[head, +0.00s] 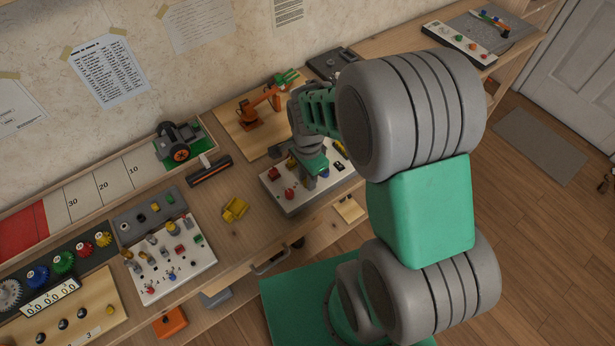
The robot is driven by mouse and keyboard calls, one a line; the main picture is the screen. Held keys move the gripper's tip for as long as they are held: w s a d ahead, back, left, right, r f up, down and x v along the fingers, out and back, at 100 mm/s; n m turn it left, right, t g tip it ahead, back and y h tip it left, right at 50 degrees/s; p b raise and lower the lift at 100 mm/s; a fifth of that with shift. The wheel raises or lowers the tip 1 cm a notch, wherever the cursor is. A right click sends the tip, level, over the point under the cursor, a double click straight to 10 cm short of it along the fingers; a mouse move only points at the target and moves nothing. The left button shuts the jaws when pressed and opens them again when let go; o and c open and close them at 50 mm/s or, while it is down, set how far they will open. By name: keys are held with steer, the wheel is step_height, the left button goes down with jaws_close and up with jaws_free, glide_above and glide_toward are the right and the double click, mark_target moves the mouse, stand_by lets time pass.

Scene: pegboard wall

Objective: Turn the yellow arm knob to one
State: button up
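A white control panel (285,207) lies on the bench in front of a small orange toy arm (258,108). A red knob (290,193) stands at its left part, and a blue piece (323,173) shows near its middle. A small yellow-and-black part (340,147) shows at its far right edge; I cannot tell whether it is the yellow arm knob. My gripper (316,172) points down over the middle of this panel. My own arm covers part of the panel, and the fingertips are too small and hidden to tell their opening or contact.
A loose yellow object (235,209) lies on the bench left of the panel. A white board (152,292) with several knobs and switches is further left. A toy vehicle (177,140) stands at the back. Another panel (462,42) sits at the far right.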

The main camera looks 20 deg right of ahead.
steer(key=o, duration=0.4)
steer(key=shift+o, duration=0.2)
step_height(320, 180, up, 8)
steer(key=shift+d+f+b, duration=0.1)
steer(key=shift+b, duration=0.2)
